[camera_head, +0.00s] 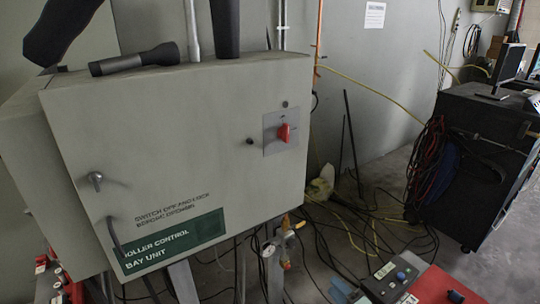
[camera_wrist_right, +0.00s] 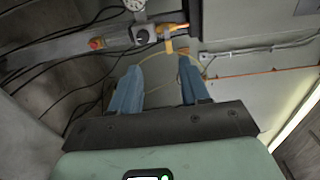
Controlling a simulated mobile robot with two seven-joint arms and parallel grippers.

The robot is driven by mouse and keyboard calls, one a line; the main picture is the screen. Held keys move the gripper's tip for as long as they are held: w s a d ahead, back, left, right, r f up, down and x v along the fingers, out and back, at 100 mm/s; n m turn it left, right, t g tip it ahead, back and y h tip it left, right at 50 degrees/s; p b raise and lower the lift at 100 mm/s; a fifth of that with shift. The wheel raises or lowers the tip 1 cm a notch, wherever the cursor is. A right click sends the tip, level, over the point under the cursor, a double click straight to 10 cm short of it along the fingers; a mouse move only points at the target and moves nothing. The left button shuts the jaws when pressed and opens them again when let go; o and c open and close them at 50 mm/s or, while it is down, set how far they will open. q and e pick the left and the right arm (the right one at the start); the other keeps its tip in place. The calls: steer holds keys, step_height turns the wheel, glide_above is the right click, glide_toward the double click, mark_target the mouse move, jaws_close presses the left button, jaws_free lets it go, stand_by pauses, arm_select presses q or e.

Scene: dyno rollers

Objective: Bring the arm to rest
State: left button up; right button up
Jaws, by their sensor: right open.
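My right gripper (camera_head: 342,289) shows low in the head view, right of the grey cabinet. Beyond the fingers is pipework with a yellow-orange fitting (camera_wrist_right: 178,46) and a gauge (camera_wrist_right: 136,4). My left gripper is not in view.
The cabinet (camera_head: 220,110) has a red switch (camera_head: 286,132); a dark torch (camera_head: 135,59) lies on top. Below it hang pipes and a gauge (camera_head: 268,250). Cables (camera_head: 375,235) cover the floor. A black cart (camera_head: 480,150) stands at right.

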steer(key=s+a+f+n+g+h+p, duration=0.1)
steer(key=s+a+f+g+h, duration=0.1)
steer(key=s+f, duration=0.35)
steer(key=s+a+f+g+h, duration=0.2)
steer(key=s+a+f+g, duration=0.1)
steer(key=f, duration=0.6)
arm_select(q)
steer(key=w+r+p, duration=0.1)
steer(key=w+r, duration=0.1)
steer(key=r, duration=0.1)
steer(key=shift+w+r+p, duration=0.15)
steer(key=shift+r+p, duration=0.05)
steer(key=shift+p, duration=0.2)
arm_select(e)
steer(key=s+a+f+n+g, duration=0.1)
steer(key=s+f+n+g, duration=0.1)
steer(key=s, duration=0.8)
steer(key=s+a+f+n+g+h, duration=0.1)
steer(key=s+g, duration=0.4)
steer(key=s, duration=0.5)
steer(key=s+a+f+n+g, duration=0.1)
steer(key=s+f+n+g, duration=0.2)
steer(key=s, duration=0.8)
steer(key=shift+a+f+n+g+h, duration=0.25)
steer(key=shift+f+g+h, duration=0.2)
steer(key=shift+f, duration=0.3)
